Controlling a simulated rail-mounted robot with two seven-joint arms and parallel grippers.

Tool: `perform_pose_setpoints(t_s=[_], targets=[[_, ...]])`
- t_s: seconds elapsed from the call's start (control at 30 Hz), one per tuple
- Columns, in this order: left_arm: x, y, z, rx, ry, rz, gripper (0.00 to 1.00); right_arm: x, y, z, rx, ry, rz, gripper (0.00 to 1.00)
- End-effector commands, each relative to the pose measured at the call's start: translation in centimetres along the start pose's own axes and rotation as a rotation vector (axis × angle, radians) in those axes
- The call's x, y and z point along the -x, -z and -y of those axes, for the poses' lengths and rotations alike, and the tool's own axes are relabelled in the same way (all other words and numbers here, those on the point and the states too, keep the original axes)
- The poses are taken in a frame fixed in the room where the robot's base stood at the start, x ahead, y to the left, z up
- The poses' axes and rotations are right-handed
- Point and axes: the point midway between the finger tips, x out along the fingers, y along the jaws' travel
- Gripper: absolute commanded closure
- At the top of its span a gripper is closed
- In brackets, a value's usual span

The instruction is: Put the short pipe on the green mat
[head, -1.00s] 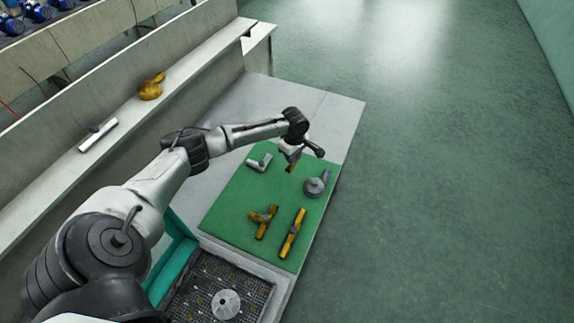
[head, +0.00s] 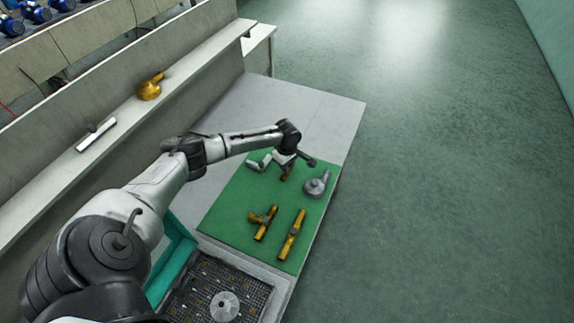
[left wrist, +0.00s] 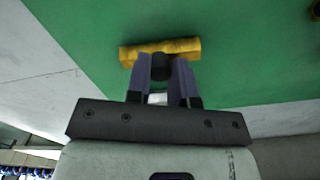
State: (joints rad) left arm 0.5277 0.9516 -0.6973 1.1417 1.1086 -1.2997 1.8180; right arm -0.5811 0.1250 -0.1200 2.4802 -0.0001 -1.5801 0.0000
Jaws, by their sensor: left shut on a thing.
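The short pipe (head: 284,177) is a small brass-yellow tube at the tip of my left gripper (head: 285,166), over the far part of the green mat (head: 232,193). In the left wrist view, the pipe (left wrist: 185,46) lies crosswise at the fingertips of the left gripper (left wrist: 162,68), with green behind it. A dark round part shows between the fingers. The gripper is shut on the pipe. I cannot tell whether the pipe touches the mat. My right gripper is not in view.
On the mat are a grey elbow (head: 264,163), a grey round fitting (head: 317,185), a brass tee (head: 263,221) and a longer brass pipe (head: 291,236). A tray (head: 185,312) holds a grey disc (head: 224,305). A ledge carries a white pipe (head: 96,136) and a brass part (head: 150,88).

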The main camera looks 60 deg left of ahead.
Motion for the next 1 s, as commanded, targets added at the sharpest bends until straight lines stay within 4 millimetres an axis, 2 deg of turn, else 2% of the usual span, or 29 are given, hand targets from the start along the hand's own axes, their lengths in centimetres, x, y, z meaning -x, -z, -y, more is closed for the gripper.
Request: perform_pose_setpoints(t_s=[0.13, 0.17, 0.4, 0.73, 0.87, 1.0], targets=[[-0.3, 0.0, 0.0, 0.000, 0.000, 0.000, 1.00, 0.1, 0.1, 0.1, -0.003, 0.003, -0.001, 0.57], [-0.3, 0.0, 0.0, 0.000, 0.000, 0.000, 0.76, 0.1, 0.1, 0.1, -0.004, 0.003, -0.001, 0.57], [-0.3, 0.0, 0.0, 0.000, 0.000, 0.000, 0.53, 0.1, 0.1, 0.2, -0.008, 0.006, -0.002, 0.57], [0.2, 0.0, 0.0, 0.000, -0.001, 0.000, 0.53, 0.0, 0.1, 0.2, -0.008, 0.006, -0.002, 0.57], [1.9, 0.0, 0.0, 0.000, -0.001, 0.000, 0.53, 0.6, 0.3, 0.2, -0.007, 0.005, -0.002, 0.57], [4.6, 0.0, -0.1, -0.002, -0.003, 0.000, 0.53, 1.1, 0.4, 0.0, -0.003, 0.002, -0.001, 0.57]])
